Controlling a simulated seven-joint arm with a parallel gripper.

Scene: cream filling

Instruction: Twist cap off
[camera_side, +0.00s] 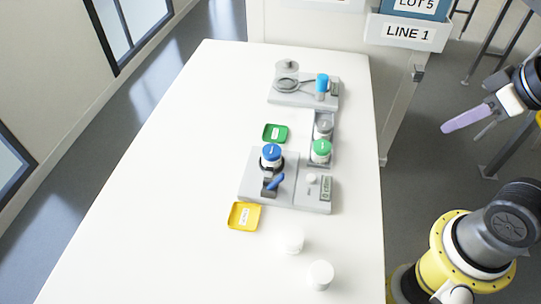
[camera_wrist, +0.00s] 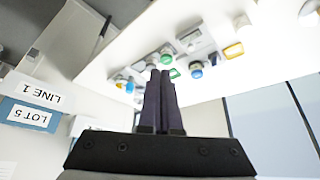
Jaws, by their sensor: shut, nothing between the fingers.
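In the side view a blue-capped jar (camera_side: 271,153) stands upright in a grey fixture (camera_side: 254,190) with a blue handle (camera_side: 275,183). A green-capped jar (camera_side: 321,149) and a grey-topped jar (camera_side: 324,126) stand in a narrow holder to its right and behind. My gripper (camera_side: 466,118) is off the table's right side, well away from the jars. In the wrist view my gripper (camera_wrist: 160,75) has its dark fingers together with nothing between them. The table objects show small beyond the fingertips, including a blue cap (camera_wrist: 196,70).
A green tray (camera_side: 275,133) lies behind the fixture and a yellow tray (camera_side: 244,216) in front. Two white round items stand near the front (camera_side: 292,243) and (camera_side: 320,275). A grey station with a blue cylinder (camera_side: 322,83) is at the back. The table's left side is clear.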

